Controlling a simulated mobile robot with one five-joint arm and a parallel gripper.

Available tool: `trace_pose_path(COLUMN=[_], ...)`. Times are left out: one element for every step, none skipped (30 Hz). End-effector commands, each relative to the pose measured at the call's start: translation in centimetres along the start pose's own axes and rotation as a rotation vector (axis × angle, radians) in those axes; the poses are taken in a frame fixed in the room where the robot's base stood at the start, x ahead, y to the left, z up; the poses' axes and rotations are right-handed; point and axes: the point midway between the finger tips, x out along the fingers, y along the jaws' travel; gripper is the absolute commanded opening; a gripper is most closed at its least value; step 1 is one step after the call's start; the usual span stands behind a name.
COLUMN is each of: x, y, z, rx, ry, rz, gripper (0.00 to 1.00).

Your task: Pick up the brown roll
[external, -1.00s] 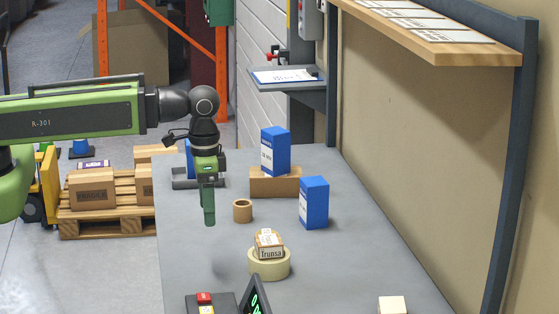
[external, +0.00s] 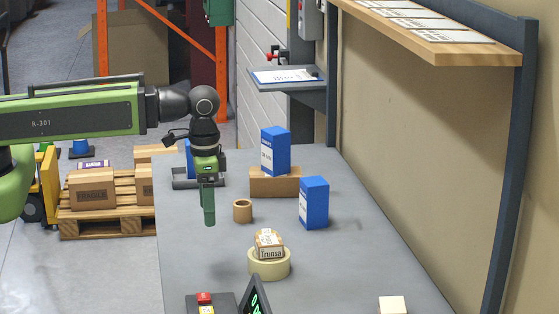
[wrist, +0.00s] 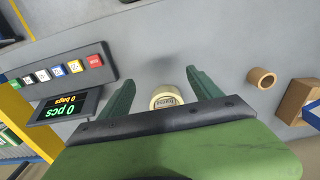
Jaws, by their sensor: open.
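The brown roll (external: 242,211) is a small hollow cardboard ring standing on the grey table (external: 200,270). In the wrist view the brown roll (wrist: 262,78) lies to the right, outside the fingers. My gripper (external: 208,218) hangs above the table, to the left of the roll and apart from it in the external view. In the wrist view my gripper (wrist: 162,88) is open, and no object is held.
A blue box (external: 314,203) stands right of the brown roll. Another blue box (external: 275,151) stands on a cardboard box (external: 275,181) behind. A button panel (wrist: 60,75) and display (wrist: 66,107) are at the front.

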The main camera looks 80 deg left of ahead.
Motion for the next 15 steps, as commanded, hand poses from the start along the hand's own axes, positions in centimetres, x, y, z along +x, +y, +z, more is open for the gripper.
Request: trace_pose_path(x=[0.00,0.00,0.00,0.00,0.00,0.00,0.00,0.00,0.00,0.00,0.00,0.00,0.00,0.00,0.00], y=[0.00,0.00,0.00,0.00,0.00,0.00,0.00,0.00,0.00,0.00,0.00,0.00,0.00,0.00,0.00], z=[0.00,0.00,0.00,0.00,0.00,0.00,0.00,0.00,0.00,0.00,0.00,0.00,0.00,-0.20,-0.90], rx=[0.000,0.000,0.000,0.000,0.000,0.000,0.000,0.000,-0.004,-0.014,-0.033,-0.075,-0.121,-0.176,-0.267], ry=[0.000,0.000,0.000,0.000,0.000,0.000,0.000,0.000,0.000,0.000,0.000,0.000,0.000,0.000,0.000], rz=[0.000,0.000,0.000,0.000,0.000,0.000,0.000,0.000,0.000,0.000,0.000,0.000,0.000,0.000,0.000], gripper=[0.74,0.73,0.72,0.72,0.72,0.72,0.72,0.72,0.72,0.72,0.72,0.72,0.72,0.72,0.72])
